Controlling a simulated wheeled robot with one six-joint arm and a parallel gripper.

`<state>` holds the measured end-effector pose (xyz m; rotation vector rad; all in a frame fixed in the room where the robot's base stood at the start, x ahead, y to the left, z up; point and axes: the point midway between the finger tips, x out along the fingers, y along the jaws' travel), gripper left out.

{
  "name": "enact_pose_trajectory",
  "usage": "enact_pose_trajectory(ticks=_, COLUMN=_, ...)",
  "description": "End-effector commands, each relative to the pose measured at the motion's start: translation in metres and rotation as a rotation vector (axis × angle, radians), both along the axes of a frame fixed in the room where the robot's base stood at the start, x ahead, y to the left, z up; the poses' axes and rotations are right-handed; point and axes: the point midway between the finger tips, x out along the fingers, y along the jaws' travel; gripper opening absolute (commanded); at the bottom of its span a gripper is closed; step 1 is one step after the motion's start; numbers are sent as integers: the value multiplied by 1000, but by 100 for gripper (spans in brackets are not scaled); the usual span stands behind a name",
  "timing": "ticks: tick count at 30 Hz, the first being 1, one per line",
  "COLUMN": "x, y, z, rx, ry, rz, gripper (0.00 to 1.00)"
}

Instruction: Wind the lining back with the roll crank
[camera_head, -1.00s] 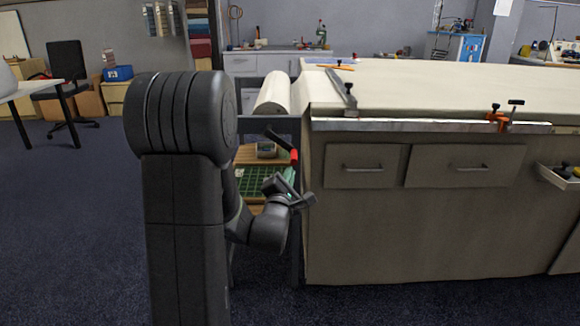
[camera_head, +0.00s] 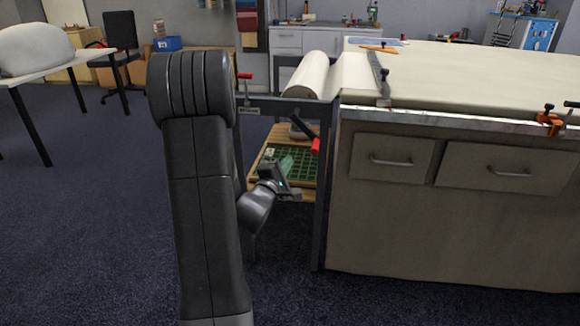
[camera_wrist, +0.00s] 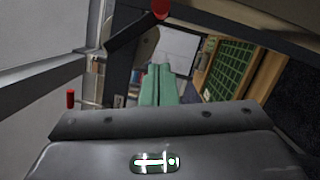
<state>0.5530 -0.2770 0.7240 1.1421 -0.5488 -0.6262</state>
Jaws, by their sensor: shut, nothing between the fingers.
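The roll crank has a black arm (camera_head: 302,130) and a red handle (camera_head: 315,146). It sits at the near end of the roll frame, by the table's left end. The white lining roll (camera_head: 306,75) lies behind it, with cloth running onto the table. My gripper (camera_head: 287,163) is below and left of the red handle, apart from it. In the wrist view its green fingers (camera_wrist: 162,84) are together and empty. There the red handle (camera_wrist: 160,8) shows at the top edge, with the black crank arm (camera_wrist: 128,30) running down-left from it.
A second red-topped lever (camera_head: 245,76) stands on the frame's left end. A shelf with a green tray (camera_head: 298,168) is under the roll. The frame's post (camera_head: 322,215) and the drawer cabinet (camera_head: 440,225) stand to the right. Open floor lies left.

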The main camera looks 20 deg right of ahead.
Motion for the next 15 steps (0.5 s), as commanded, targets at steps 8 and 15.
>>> enact_pose_trajectory(ticks=8, x=43, y=-44, z=3, rx=-1, ry=-2, rz=-3, gripper=0)
enact_pose_trajectory(ticks=15, x=31, y=-71, z=14, rx=-1, ry=0, rz=-2, gripper=0)
